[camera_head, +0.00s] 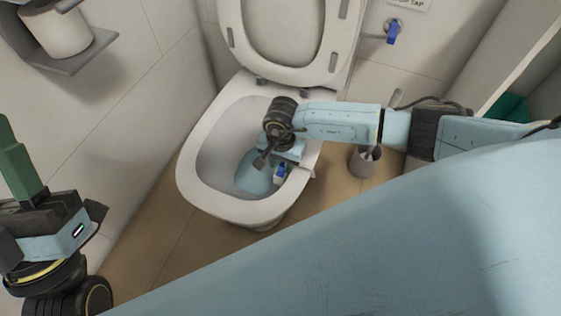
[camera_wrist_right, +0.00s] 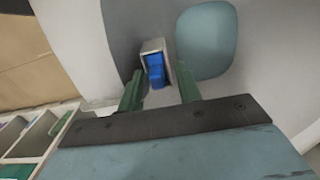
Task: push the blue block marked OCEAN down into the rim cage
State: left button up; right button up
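The blue block (camera_wrist_right: 155,69) sits in the white rim cage (camera_wrist_right: 152,45) at the side of the toilet bowl; its marking is too small to read. In the head view the block (camera_head: 281,172) and cage (camera_head: 277,181) are inside the bowl's right wall. My right gripper (camera_wrist_right: 159,70) reaches into the bowl, its green fingers apart on either side of the cage. I cannot tell whether they touch it or how deep the block sits. My left gripper (camera_head: 20,165) is at the left edge, away from the bowl, partly cut off; its finger gap is unclear.
The toilet bowl (camera_head: 190,180) has its seat and lid (camera_head: 232,30) raised behind. Water (camera_wrist_right: 207,40) lies in the bowl. A brush holder (camera_head: 363,163) stands to the right on the floor. A paper roll (camera_head: 58,30) and blue tap (camera_head: 393,34) are on the walls.

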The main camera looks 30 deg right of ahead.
aim_at(281, 165)
notch_tip(281, 165, up, 13)
jog(key=p, duration=0.6)
jog(key=shift+r, duration=0.2)
jog(key=shift+s, duration=0.1)
